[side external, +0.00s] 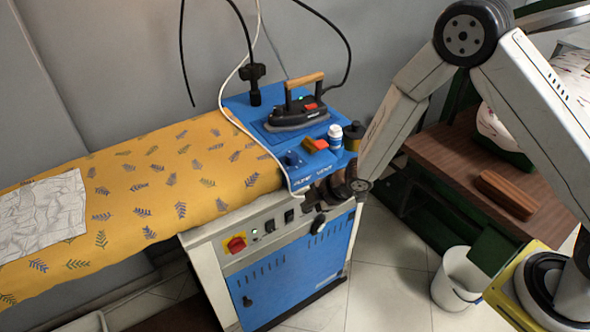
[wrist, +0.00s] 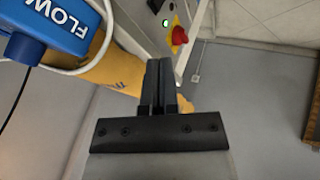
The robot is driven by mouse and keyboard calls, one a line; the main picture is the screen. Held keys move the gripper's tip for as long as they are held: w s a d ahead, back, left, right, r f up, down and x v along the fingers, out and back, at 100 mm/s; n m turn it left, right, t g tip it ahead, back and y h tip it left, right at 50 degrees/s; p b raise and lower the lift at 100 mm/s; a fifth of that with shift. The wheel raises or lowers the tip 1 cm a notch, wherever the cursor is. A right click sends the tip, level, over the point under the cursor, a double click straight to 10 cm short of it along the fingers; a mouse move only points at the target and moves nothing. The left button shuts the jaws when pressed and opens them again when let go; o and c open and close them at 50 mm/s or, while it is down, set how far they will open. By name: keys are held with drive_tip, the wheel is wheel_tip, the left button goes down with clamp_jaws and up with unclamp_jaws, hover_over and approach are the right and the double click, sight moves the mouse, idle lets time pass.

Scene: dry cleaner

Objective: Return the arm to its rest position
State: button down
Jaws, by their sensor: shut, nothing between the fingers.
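My gripper (wrist: 158,82) shows in the middle of the wrist view, its two dark fingers pressed together with nothing between them. In the side external view my arm comes in from the right and bends down. Its wrist end hangs by the front right corner of the ironing station (side external: 300,262), beside the control panel. The fingers are too small and dark there to make out clearly. I cannot tell whether they touch the station.
An iron (side external: 297,112) stands on the blue shelf, near a white bottle (side external: 335,137). A patterned yellow board (side external: 160,185) extends left, with a crumpled cloth (side external: 42,215). A brown bench (side external: 450,165) and white bucket (side external: 455,285) are at right.

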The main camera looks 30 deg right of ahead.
drive_tip(key=s+d+r+m+h, duration=0.2)
drive_tip(key=d+r+m, duration=0.2)
drive_tip(key=d+r, duration=0.2)
drive_tip(key=s+d+r+m+g+h, duration=0.1)
drive_tip(key=s+d+r+m, duration=0.2)
drive_tip(key=s+r+m, duration=0.2)
drive_tip(key=s+d+r+m+g+h, duration=0.1)
drive_tip(key=s+d+r+m, duration=0.3)
drive_tip(key=s, duration=0.7)
drive_tip(key=r+m+g, duration=0.1)
drive_tip(key=m, duration=0.1)
drive_tip(key=shift+s+d+m, duration=0.2)
drive_tip(key=shift+d+m, duration=0.1)
drive_tip(key=shift+w, duration=0.15)
